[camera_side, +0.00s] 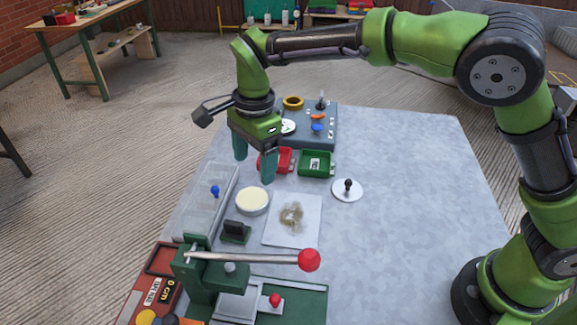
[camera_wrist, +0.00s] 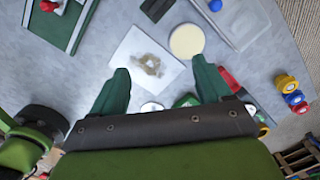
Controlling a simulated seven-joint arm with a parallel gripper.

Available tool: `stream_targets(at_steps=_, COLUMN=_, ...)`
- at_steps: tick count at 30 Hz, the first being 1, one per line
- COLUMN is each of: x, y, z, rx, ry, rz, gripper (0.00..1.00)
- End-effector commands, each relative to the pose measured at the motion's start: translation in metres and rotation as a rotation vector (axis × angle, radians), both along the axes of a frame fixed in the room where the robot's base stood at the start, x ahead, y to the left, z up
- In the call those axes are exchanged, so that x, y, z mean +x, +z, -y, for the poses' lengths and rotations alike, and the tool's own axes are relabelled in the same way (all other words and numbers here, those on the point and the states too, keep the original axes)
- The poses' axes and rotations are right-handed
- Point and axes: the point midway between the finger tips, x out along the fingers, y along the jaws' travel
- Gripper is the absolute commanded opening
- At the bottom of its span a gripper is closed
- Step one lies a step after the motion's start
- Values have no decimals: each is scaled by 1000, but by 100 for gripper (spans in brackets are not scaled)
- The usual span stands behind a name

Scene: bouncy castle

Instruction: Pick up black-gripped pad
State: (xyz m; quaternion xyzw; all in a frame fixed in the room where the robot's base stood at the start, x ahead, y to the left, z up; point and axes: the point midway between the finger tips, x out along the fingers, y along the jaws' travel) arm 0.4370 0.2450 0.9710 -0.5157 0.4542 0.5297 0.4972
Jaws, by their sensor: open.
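The black-gripped pad (camera_side: 235,230) is a small dark green pad with an upright black grip. It stands on the table between the clear tray and the stained white sheet, behind the lever press. In the wrist view the pad (camera_wrist: 156,8) is at the top edge, partly cut off. My gripper (camera_side: 254,168) has its two green fingers apart with nothing between them. It is above the table near the red bin, away from the pad.
A cream round tin (camera_side: 252,200) and a stained white sheet (camera_side: 302,235) lie near the pad. The lever press (camera_side: 215,265) with a red-knobbed handle stands in front. A clear tray (camera_side: 192,215), red bin (camera_side: 284,154), green bin (camera_side: 316,163) and black-knobbed white disc (camera_side: 346,194) surround.

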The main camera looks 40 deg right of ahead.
Motion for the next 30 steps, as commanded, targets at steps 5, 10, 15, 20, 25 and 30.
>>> stream_targets(at_steps=5, x=13, y=-10, z=-48, rx=-66, ry=-461, rz=-11, gripper=78)
stream_targets(at_steps=10, x=14, y=11, z=-59, rx=-38, ry=-808, rz=-27, gripper=78)
stream_targets(at_steps=15, x=10, y=7, z=-58, rx=-44, ry=-946, rz=-54, gripper=78)
stream_targets(at_steps=20, x=9, y=-16, z=-58, rx=-46, ry=-955, rz=-55, gripper=78)
stream_targets(at_steps=25, x=9, y=-54, z=-58, rx=-46, ry=-954, rz=-55, gripper=78)
stream_targets(at_steps=30, x=9, y=-88, z=-58, rx=-45, ry=-953, rz=-54, gripper=78)
